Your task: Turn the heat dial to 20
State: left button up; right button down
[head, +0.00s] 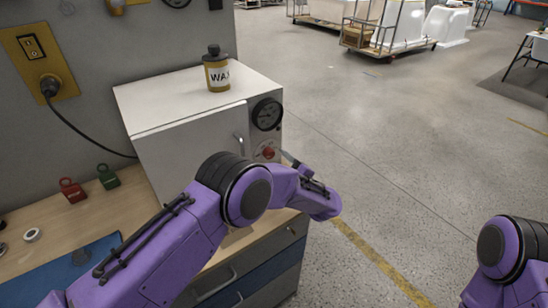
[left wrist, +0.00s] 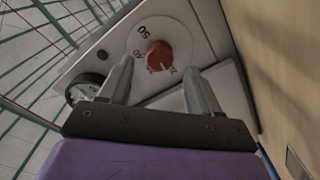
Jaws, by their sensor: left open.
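The heat dial is a small red knob (head: 268,153) on the front of a white heater box (head: 165,105), low on its right side. In the left wrist view the red knob (left wrist: 167,56) sits on a pale round plate with numbers around it; 50 is readable, others are tilted or partly hidden. A light mark shows on the knob, but its exact reading is unclear. My left gripper (left wrist: 160,68) is open, its two fingers on either side of the knob in that view; contact cannot be told. In the head view my left wrist partly hides the gripper (head: 289,160).
A dark gauge (head: 267,114) is above the dial. A WAX bottle (head: 217,70) stands on the box. Red (head: 72,190) and green (head: 108,177) padlock-shaped items lie on the wooden bench (head: 130,207). Open floor lies to the right; my right arm shows at lower right.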

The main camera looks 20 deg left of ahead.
aim_at(271, 156)
pick_arm(q)
jog(key=x, duration=0.3)
jog(key=shift+f, duration=0.15)
jog(key=shift+w+a+b, duration=0.25)
jog(key=shift+w+b, duration=0.05)
jog(key=c, duration=1)
jog(key=shift+f+n+b, duration=0.1)
jog(key=shift+n+b, duration=0.4)
jog(key=shift+b, duration=0.25)
jog(key=shift+c, duration=0.2)
jog(key=shift+r, duration=0.25)
jog(key=o, duration=1)
jog(key=shift+o, duration=0.2)
